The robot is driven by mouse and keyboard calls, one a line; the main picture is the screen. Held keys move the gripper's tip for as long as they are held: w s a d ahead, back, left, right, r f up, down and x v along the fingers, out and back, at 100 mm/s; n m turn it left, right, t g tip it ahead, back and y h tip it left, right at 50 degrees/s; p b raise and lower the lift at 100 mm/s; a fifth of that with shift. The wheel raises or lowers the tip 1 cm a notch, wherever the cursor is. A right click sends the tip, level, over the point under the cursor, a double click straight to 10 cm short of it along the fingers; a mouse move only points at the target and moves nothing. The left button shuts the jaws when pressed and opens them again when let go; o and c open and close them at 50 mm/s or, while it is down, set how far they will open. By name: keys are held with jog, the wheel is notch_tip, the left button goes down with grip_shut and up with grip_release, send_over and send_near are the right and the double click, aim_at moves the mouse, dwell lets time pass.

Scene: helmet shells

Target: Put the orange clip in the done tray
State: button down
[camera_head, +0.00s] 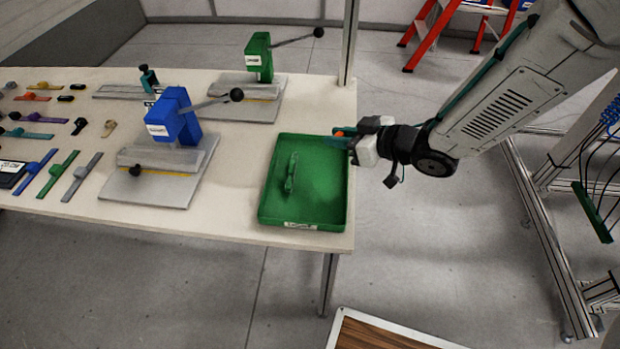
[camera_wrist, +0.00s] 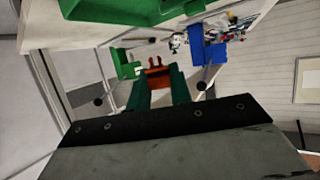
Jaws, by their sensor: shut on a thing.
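My gripper (camera_head: 345,139) is shut on the orange clip (camera_head: 338,131), of which only a small part shows in the head view. In the wrist view the orange clip (camera_wrist: 156,77) sits between the two green fingertips (camera_wrist: 155,86). The green done tray (camera_head: 330,218) lies at the right end of the table, its label on the front wall. The gripper is over the tray's right edge, near its far corner. A green clip-like piece (camera_head: 291,173) lies inside the tray on the left. The height of the orange clip above the tray is hard to tell.
A blue press (camera_head: 176,125) and a green press (camera_head: 259,60) with long levers stand left of the tray. Several coloured clips and strips lie on the table's left (camera_head: 50,150). A metal post (camera_head: 348,45) rises behind the tray. A red ladder (camera_head: 430,35) stands behind.

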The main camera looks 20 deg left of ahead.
jog(key=s+a+n+g, duration=0.1)
jog(key=s+a, duration=0.1)
jog(key=s, duration=0.1)
send_over(325, 181)
notch_tip(325, 181, down, 5)
jog(key=shift+a+f, duration=0.1)
jog(key=shift+f, duration=2.25)
jog(key=shift+f, duration=0.1)
jog(key=c, duration=1.3)
grip_release()
jog(key=shift+o, duration=0.2)
jog(key=shift+d+r, duration=0.2)
jog(key=v, duration=1.1)
jog(key=shift+d, duration=0.4)
